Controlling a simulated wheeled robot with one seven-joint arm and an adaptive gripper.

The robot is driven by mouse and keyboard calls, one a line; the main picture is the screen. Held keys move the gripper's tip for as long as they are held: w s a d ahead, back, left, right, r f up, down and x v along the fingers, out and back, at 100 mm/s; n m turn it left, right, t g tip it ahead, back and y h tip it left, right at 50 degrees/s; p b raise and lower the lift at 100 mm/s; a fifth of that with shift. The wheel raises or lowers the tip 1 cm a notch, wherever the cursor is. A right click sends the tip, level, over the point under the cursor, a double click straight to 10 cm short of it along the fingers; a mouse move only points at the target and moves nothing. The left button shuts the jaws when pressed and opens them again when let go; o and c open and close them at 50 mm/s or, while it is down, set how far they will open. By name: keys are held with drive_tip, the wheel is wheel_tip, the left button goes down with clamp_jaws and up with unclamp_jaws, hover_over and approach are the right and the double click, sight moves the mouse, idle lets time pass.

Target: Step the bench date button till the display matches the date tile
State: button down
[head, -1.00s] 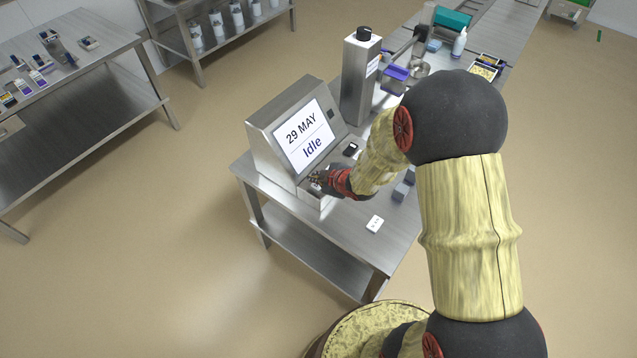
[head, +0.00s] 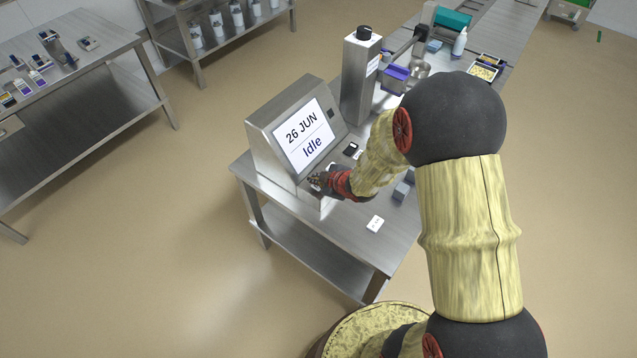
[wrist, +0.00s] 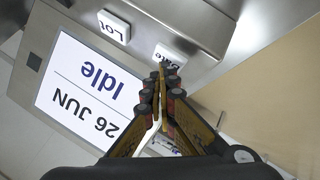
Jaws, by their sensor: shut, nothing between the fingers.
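The display (head: 304,135) on the grey machine reads "26 JUN" above "Idle"; it shows upside down in the wrist view (wrist: 82,90). The white date button (wrist: 170,54), its label partly covered, is just beyond my fingertips. My gripper (wrist: 169,72) is shut and empty, its tips at or very near the button; I cannot tell whether they touch. In the head view my gripper (head: 317,181) is at the foot of the machine. A small white tile (head: 375,223) lies on the bench, perhaps the date tile; its marks are too small to read.
A white button marked "Lot" (wrist: 114,27) sits beside the date button. A tall steel column (head: 361,80) stands behind the display. Small dark blocks (head: 402,190) lie on the bench near my arm. The bench front (head: 345,245) is largely clear around the tile.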

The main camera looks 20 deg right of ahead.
idle(0.4)
drive_tip(key=shift+r+p, duration=0.8)
drive_tip(key=shift+r, duration=0.1)
wheel_tip(320, 180, up, 5)
drive_tip(key=p, duration=0.4)
idle(0.7)
